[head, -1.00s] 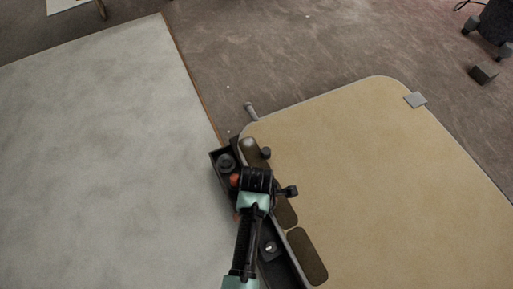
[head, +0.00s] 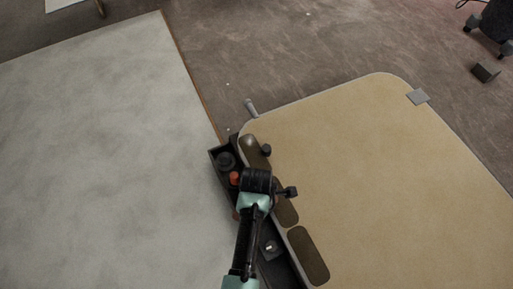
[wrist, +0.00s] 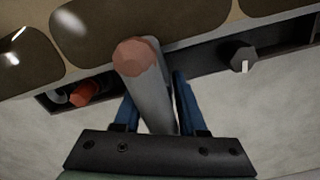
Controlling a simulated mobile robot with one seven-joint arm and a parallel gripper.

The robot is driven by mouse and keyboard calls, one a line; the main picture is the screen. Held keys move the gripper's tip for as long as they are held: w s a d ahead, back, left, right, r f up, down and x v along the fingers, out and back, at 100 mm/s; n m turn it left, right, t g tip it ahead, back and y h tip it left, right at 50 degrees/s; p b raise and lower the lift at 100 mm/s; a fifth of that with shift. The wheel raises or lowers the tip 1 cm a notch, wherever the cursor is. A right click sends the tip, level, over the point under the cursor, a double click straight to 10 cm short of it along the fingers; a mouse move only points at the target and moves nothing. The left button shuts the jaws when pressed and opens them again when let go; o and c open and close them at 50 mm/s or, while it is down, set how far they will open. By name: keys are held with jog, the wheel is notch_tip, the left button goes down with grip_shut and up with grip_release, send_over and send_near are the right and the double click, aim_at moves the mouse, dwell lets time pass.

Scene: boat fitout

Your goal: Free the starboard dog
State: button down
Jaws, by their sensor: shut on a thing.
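In the wrist view, a grey bar-shaped dog handle (wrist: 153,92) with a dull pink round end stands between the two blue fingers of my gripper (wrist: 157,100). My gripper is shut on this handle. The handle's end overlaps the edge of a panel with dark windows. In the head view, my arm's wrist hides the fingers and the held handle. Another grey lever (head: 251,108) sticks out at the far left corner of the tan panel (head: 380,180), apart from my gripper. I cannot tell from the pictures which side is starboard.
A dark narrow tray (head: 214,157) runs along the panel's left edge, holding an orange-red piece (wrist: 83,94) and a dark knob (wrist: 242,58). A pale grey board (head: 100,150) fills the left. A grey clip (head: 418,97) sits on the panel's far edge. The brown floor beyond is mostly clear.

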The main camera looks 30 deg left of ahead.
jog(key=shift+r+m+p, duration=0.1)
jog(key=shift+m+p, duration=0.2)
jog(key=shift+p, duration=0.05)
jog(key=m+p, duration=0.2)
jog(key=p, duration=0.1)
jog(key=shift+s+r, duration=0.1)
jog(key=shift+r, duration=0.05)
jog(key=m+p, duration=0.4)
jog(key=m, duration=0.1)
jog(key=shift+m, duration=0.4)
jog(key=m+p, duration=0.1)
jog(key=m, duration=0.4)
jog(key=shift+d+p, duration=0.1)
jog(key=shift+p, duration=0.3)
jog(key=m, duration=0.2)
jog(key=m+p, duration=0.1)
jog(key=m, duration=0.1)
jog(key=shift+f+m, duration=0.2)
jog(key=shift+m, duration=0.1)
jog(key=c, duration=0.5)
grip_release()
jog(key=shift+s+f, duration=0.1)
